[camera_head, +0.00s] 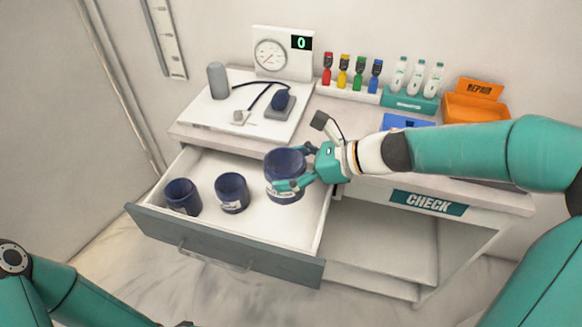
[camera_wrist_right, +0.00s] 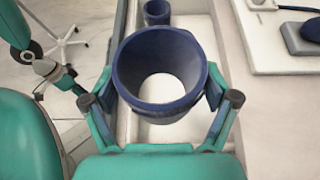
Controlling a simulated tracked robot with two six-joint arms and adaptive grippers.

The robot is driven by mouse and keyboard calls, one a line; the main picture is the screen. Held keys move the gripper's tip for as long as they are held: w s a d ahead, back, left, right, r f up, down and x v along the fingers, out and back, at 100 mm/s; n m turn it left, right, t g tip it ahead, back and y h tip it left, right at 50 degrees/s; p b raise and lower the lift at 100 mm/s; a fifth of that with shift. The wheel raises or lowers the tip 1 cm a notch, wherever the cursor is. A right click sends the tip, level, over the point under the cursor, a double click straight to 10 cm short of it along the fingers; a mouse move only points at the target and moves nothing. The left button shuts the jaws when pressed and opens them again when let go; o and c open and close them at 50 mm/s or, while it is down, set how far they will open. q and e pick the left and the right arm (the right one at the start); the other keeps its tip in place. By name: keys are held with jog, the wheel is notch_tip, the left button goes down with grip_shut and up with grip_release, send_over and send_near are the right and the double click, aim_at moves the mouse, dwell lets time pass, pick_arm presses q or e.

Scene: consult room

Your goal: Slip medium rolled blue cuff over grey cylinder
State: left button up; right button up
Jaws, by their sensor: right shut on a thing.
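Three rolled dark blue cuffs show in the head view: a left one (camera_head: 181,196), a middle one (camera_head: 232,193) and a right one (camera_head: 285,163), which looks largest. My right gripper (camera_head: 292,168) is shut on the right cuff, with its fingers on opposite sides of the outer wall. That cuff (camera_wrist_right: 160,50) is upright, its open top facing the wrist camera. I cannot tell whether it touches the drawer floor. The grey cylinder (camera_head: 217,82) stands upright on a white board at the counter's back left.
The open drawer (camera_head: 220,243) holds the other two cuffs. A gauge (camera_head: 271,55), tubing and a dark blue bulb (camera_head: 280,100) are near the cylinder. Coloured vials, a teal rack (camera_head: 410,101) and an orange bin (camera_head: 475,107) line the counter's back right.

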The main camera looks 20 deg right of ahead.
jog(key=shift+r+p, duration=1.35)
jog(key=shift+r, duration=0.35)
